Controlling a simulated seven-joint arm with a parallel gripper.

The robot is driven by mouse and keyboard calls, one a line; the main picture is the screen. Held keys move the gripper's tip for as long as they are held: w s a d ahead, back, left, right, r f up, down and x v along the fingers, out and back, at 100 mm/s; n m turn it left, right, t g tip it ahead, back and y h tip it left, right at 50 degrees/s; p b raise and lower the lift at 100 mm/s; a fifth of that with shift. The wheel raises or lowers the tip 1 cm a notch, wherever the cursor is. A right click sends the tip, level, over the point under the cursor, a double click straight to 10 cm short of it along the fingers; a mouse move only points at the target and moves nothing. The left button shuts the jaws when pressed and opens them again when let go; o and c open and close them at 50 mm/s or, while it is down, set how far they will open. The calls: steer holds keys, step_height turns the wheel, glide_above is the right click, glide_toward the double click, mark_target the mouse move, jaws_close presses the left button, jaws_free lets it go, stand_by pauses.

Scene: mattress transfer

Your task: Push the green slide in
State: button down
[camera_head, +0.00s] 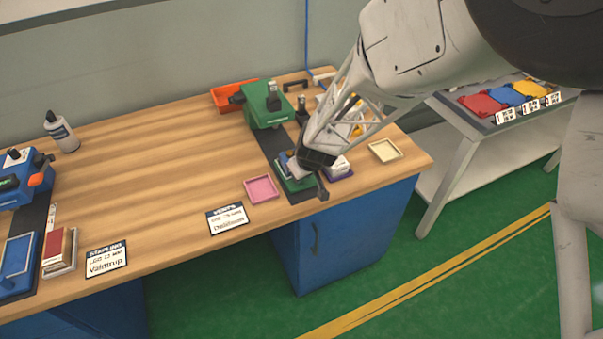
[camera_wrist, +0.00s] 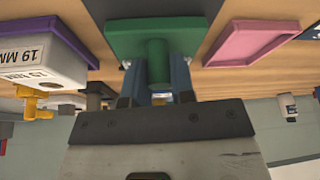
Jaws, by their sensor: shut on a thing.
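The green slide (camera_head: 295,183) sits at the front end of a dark rail, near the front edge of the wooden bench. The green machine body (camera_head: 266,108) stands behind it on the same strip, with a stretch of dark rail between them. In the wrist view the slide (camera_wrist: 125,38) shows as a green plate with a round green post. My gripper (camera_wrist: 158,75) is shut on that post, one finger on each side. In the head view my gripper (camera_head: 299,165) comes down from the upper right and hides part of the slide.
A pink tray (camera_head: 261,189) lies left of the slide. A white box in a purple tray (camera_head: 340,168) stands close on the right. A cream tray (camera_head: 385,151) is further right. An orange bin (camera_head: 232,94) is at the back. The bench's left middle is clear.

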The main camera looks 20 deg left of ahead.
steer(key=w+a, duration=1)
steer(key=shift+r, duration=0.1)
stand_by(0.5)
steer(key=c, duration=1)
jaws_free()
steer(key=shift+c, duration=0.2)
steer(key=shift+o, duration=0.3)
steer(key=shift+d, duration=0.1)
steer(key=shift+s, duration=0.1)
steer(key=v, duration=0.7)
steer(key=shift+d+r, duration=0.2)
steer(key=shift+r, duration=0.1)
